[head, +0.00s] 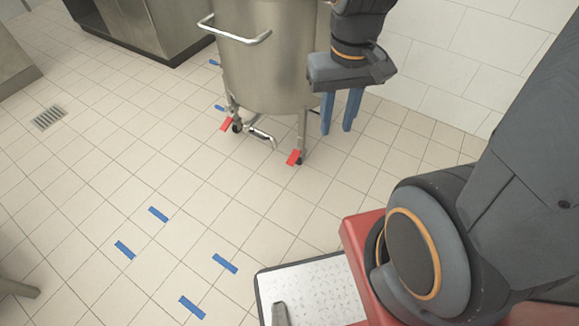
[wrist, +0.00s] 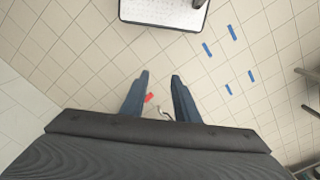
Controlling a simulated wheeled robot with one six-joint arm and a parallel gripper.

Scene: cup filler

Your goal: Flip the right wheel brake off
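A steel tank (head: 270,65) stands on legs with small wheels at the top centre of the head view. The right wheel brake (head: 294,157) is a red tab at the foot of its front right leg. The left wheel brake (head: 226,124) is a similar red tab. My gripper (head: 336,131) points down beside the tank's right side, above and right of the right brake, with its blue fingers apart and empty. In the wrist view a red tab (wrist: 149,97) shows between the gripper fingers (wrist: 159,75); which brake it is I cannot tell.
A drain pipe (head: 262,137) hangs under the tank between the brakes. A handle (head: 236,32) juts from the tank's front left. Blue floor marks (head: 224,264) lie on open tiles. A white wall (head: 455,50) stands behind on the right. A steel cabinet (head: 150,28) is at the left.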

